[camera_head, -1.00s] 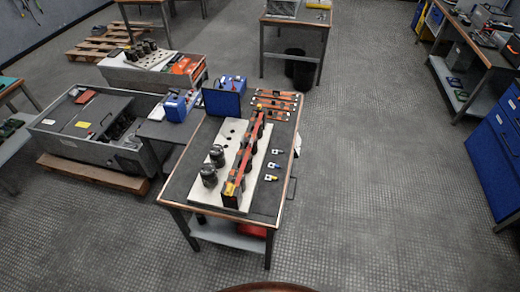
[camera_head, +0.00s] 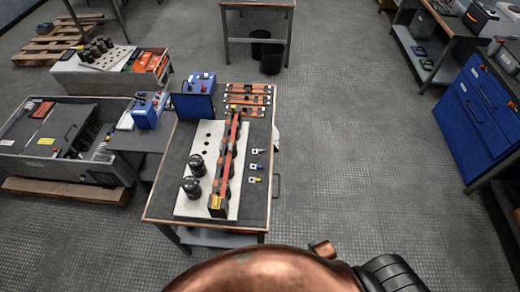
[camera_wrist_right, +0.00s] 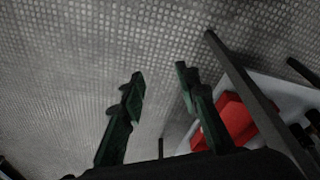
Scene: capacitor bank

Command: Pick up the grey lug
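Three small lugs lie in a row near the right edge of the workbench top (camera_head: 262,204). The farthest looks grey-black (camera_head: 257,151); I take it as the grey lug. Behind the front yellow lug (camera_head: 255,180) lies a blue lug (camera_head: 257,166). In the right wrist view my right gripper (camera_wrist_right: 160,72) is open, with its two dark green fingers apart and nothing between them. Floor shows beyond them, and no lug is visible there. My left gripper is not in view.
A white board (camera_head: 206,142) with black capacitors (camera_head: 191,187) and a long red-orange bar (camera_head: 229,160) stands left of the lugs. A red item (camera_wrist_right: 236,119) on a pale shelf and a dark table leg (camera_wrist_right: 245,85) are right of my right gripper. Floor right of the bench is clear.

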